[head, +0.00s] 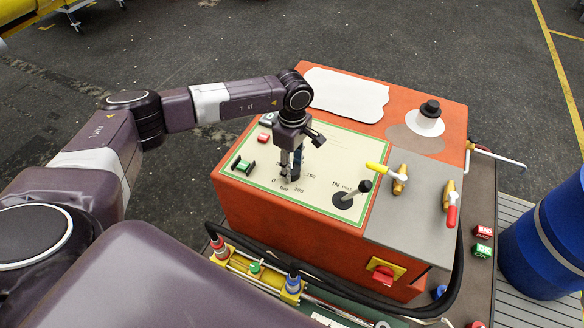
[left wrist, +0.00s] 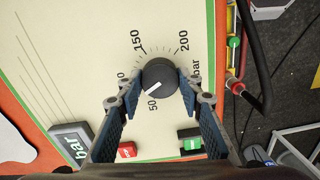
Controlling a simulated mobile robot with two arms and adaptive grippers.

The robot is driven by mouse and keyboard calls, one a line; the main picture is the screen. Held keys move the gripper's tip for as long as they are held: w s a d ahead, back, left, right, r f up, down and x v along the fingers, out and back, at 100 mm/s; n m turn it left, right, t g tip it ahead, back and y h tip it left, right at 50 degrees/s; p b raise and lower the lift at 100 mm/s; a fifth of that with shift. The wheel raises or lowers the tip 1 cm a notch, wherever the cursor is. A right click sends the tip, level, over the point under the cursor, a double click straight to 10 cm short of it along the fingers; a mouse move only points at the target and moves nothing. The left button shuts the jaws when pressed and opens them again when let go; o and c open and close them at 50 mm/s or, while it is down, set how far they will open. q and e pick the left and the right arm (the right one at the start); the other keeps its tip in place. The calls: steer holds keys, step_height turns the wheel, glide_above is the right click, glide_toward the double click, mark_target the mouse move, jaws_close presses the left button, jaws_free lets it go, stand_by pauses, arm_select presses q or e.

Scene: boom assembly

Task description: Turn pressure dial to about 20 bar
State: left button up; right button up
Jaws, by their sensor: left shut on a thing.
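The pressure dial (left wrist: 160,76) is a round dark knob with a white pointer mark, set in a cream panel (head: 325,150). In the left wrist view the mark points down-left, close to the printed 50. The scale also shows 150, 200 and "bar"; the 0 is hidden there, but the head view shows it. My left gripper (head: 291,174) reaches down over the dial. In the left wrist view my left gripper (left wrist: 159,78) has one finger on each side of the knob, shut on it. My right gripper is out of view.
Yellow (head: 378,167) and red (head: 452,215) valve levers stand to the right. A black hose (head: 340,289) loops along the front. A blue barrel (head: 546,240) stands at the right.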

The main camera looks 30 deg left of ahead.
mark_target(292, 168)
arm_select(q)
steer(key=n+b, duration=0.1)
steer(key=n, duration=0.2)
steer(key=shift+n, duration=0.4)
steer(key=n+b, duration=0.1)
steer(key=n, duration=0.3)
steer(key=shift+n, duration=0.3)
steer(key=n, duration=0.3)
steer(key=shift+b, duration=0.35)
steer(key=shift+w+r+n, duration=0.1)
steer(key=shift+r+n, duration=0.05)
steer(key=shift+n, duration=1.95)
steer(key=o, duration=1.2)
steer(key=shift+c, duration=0.2)
step_height(292, 168, up, 12)
